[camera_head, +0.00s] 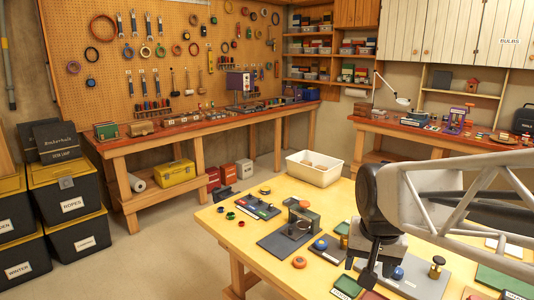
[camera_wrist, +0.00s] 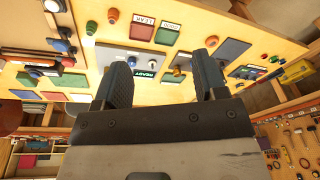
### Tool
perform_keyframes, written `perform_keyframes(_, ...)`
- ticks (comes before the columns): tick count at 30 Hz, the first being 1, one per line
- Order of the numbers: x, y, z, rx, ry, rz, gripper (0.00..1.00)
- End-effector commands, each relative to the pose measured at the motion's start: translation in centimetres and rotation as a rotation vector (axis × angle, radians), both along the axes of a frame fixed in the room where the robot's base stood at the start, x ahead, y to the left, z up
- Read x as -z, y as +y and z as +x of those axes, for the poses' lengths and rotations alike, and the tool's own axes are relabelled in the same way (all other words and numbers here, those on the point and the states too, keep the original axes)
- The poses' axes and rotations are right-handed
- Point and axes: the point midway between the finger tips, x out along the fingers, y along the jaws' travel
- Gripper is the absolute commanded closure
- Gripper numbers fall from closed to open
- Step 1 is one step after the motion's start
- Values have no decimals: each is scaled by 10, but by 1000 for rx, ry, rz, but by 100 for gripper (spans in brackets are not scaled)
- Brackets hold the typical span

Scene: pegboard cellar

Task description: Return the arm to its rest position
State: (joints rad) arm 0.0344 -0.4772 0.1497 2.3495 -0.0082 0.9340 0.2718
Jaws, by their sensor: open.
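My arm (camera_head: 450,195) reaches in from the right in the head view, over the yellow worktable (camera_head: 228,222). My gripper (camera_head: 376,272) hangs from the dark wrist and points down over the table, in front of a grey plate (camera_head: 425,284) with a blue knob (camera_head: 397,273). In the wrist view its two dark fingers (camera_wrist: 165,72) stand wide apart with nothing held between them. I cannot tell how far the fingertips are above the table.
A white bin (camera_head: 313,172) stands at the table's back edge. The floor (camera_head: 180,250) left of the table is clear.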

Motion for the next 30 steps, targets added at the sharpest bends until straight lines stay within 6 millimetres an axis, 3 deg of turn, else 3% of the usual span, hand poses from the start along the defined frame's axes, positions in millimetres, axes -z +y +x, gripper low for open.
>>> perform_keyframes(6,6,7,-57,-147,-25,-29,35)
perform_keyframes(12,14,10,-91,-241,-39,-48,35)
perform_keyframes(18,18,11,-102,-276,-43,-56,35)
perform_keyframes(30,18,11,-102,-277,-43,-56,35)
